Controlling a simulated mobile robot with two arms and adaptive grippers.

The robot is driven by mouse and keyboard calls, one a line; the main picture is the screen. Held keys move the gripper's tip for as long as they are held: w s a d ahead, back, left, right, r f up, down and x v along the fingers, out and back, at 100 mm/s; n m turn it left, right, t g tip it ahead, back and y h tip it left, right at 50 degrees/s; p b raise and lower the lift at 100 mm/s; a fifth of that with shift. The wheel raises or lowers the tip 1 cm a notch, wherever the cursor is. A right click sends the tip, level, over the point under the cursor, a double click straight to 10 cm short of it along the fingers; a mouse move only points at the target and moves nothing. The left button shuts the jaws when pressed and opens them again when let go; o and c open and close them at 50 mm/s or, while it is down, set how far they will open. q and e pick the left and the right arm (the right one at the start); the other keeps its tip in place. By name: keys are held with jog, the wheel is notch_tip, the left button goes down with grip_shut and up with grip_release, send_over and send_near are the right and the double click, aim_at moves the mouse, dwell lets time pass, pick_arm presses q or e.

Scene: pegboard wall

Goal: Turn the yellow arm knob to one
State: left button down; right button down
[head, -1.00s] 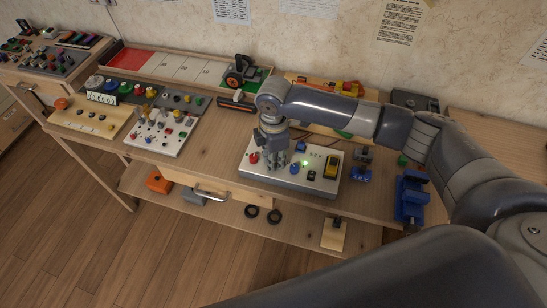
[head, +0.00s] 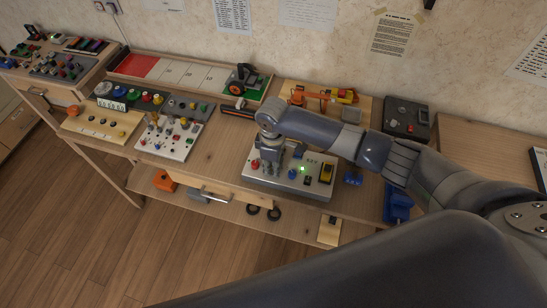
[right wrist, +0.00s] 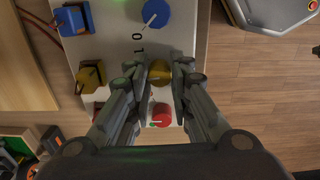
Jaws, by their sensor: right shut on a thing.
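The yellow knob (right wrist: 160,71) sits on a light grey control panel (right wrist: 112,42) in the right wrist view, between a blue knob (right wrist: 155,13) and a red knob (right wrist: 161,115). My right gripper (right wrist: 160,78) is shut on the yellow knob, one finger on each side. Marks "1" and "0" show on the panel beside it. I cannot tell which way its pointer faces. In the head view my right gripper (head: 269,167) reaches down onto the panel (head: 262,183) and hides the yellow knob. My left gripper is not in view.
A lit green lamp (head: 303,168) and a yellow-black switch (head: 326,174) are on the same panel. A white panel of knobs (head: 155,148) stands to the left on the bench. A blue vise (head: 398,204) is to the right. Bare wood lies left of the panel.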

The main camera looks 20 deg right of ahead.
jog(key=m+p, duration=0.5)
jog(key=shift+a+r+m, duration=0.1)
jog(key=shift+r+m, duration=0.1)
jog(key=shift+m, duration=0.1)
jog(key=m+p, duration=0.2)
jog(key=m, duration=0.1)
jog(key=shift+f+m+p, duration=0.15)
jog(key=shift+m+p, duration=0.5)
jog(key=shift+m, duration=0.55)
jog(key=c, duration=1.4)
grip_release()
